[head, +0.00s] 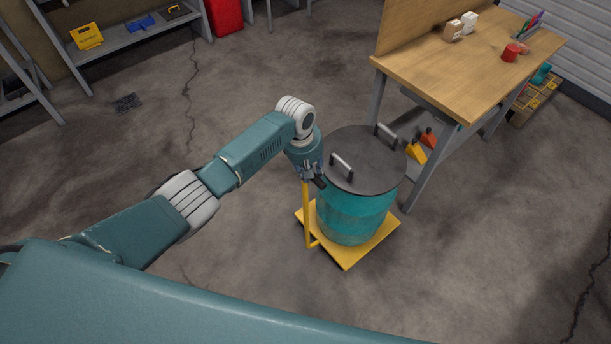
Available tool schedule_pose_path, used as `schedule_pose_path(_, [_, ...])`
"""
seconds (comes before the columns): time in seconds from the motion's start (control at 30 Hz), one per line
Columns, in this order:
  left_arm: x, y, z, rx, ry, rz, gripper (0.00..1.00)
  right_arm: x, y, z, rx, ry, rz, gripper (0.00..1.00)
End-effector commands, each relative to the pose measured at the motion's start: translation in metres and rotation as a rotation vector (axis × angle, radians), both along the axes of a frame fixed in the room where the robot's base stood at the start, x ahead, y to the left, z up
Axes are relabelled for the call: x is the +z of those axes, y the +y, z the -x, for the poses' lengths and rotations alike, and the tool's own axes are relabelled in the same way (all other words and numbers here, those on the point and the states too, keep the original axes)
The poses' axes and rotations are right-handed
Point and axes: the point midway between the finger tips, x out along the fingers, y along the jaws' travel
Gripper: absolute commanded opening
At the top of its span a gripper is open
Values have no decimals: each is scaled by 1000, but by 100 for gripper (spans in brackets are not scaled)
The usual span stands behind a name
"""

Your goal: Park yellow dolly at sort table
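The yellow dolly (346,257) stands on the concrete floor, its flat deck under a teal drum (350,215) with a dark lid and two handles. Its upright yellow handle (306,215) rises on the left side of the deck. My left gripper (316,177) is at the top of this handle, beside the drum lid. Its fingers are small and partly hidden, so I cannot tell whether they are closed on the handle. The wooden sort table (450,65) is close behind and right of the drum. My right gripper is not in view.
Orange and yellow items (417,152) sit on the table's lower shelf. Small boxes and a red can (510,53) are on the tabletop. Grey shelving (130,35) and a red container (223,15) stand at the back left. The floor left and right of the dolly is clear.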

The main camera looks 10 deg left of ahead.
Motion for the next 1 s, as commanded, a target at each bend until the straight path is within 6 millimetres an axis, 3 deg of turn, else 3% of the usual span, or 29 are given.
schedule_pose_path(0.17, [0, -6, -7, -1, -2, 2, 0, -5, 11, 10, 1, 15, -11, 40])
schedule_pose_path(0.63, [2, -8, -10, 0, -6, 5, 0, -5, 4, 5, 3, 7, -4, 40])
schedule_pose_path(0.67, [2, -8, -10, 0, -6, 5, 33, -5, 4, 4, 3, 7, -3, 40])
schedule_pose_path(0.73, [2, -8, -10, 0, -7, 4, 46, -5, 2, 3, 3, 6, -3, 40])
schedule_pose_path(1.0, [1, -7, -9, 0, -2, 2, 46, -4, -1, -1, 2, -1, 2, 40])
